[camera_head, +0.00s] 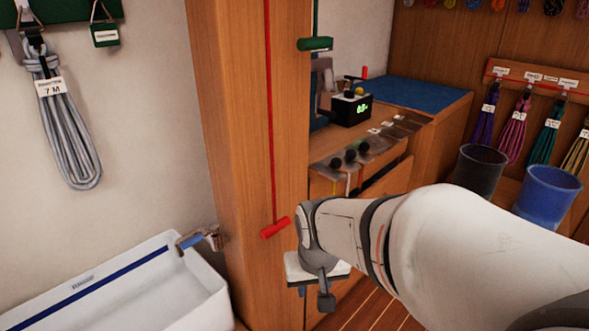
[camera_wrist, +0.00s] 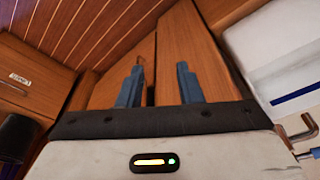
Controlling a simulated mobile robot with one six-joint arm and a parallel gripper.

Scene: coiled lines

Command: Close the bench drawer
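The wooden bench (camera_head: 424,112) stands behind the post, with a blue mat on its far part. A bench drawer front (camera_head: 388,184) shows below the near top, partly hidden by my arm; I cannot tell how far out it is. In the wrist view a wooden front with a small white label (camera_wrist: 30,84) is at the left, probably part of the bench. My gripper (camera_head: 320,298) hangs low beside the post, in front of the bench's lower part. In the wrist view my gripper (camera_wrist: 159,86) has its two blue-grey fingers apart with nothing between them.
A tall wooden post (camera_head: 232,120) stands close left of my gripper. A white basin (camera_head: 130,285) with a tap is at lower left. A black bucket (camera_head: 479,171) and a blue bucket (camera_head: 547,194) stand at right. Bare floor (camera_head: 372,308) shows below my arm.

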